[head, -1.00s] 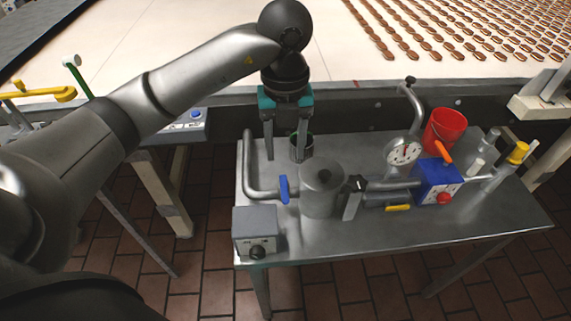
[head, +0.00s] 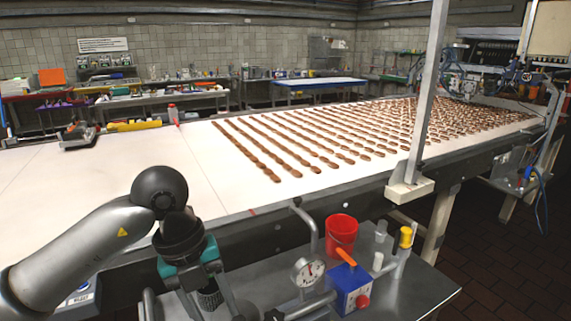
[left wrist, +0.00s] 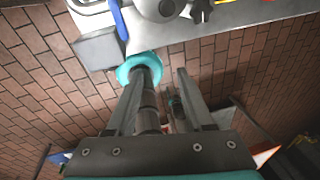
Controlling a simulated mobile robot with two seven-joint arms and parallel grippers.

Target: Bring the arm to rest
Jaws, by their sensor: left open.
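My left arm comes in from the left in the head view, with its gripper (head: 207,303) at the lower left beside the conveyor's near edge. Its two fingers are apart, and the lower ends are partly cut off by the frame. In the left wrist view the gripper (left wrist: 158,80) is open with nothing seen held between its fingers. It shows above brick-tiled floor, near the steel table's edge (left wrist: 228,30). My right gripper is not in view.
The small steel table (head: 400,290) carries a red bucket (head: 341,232), a dial gauge (head: 307,271) and a blue box (head: 350,287). The conveyor (head: 110,190) behind holds rows of brown biscuits (head: 300,150). A metal post (head: 428,100) rises on the right.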

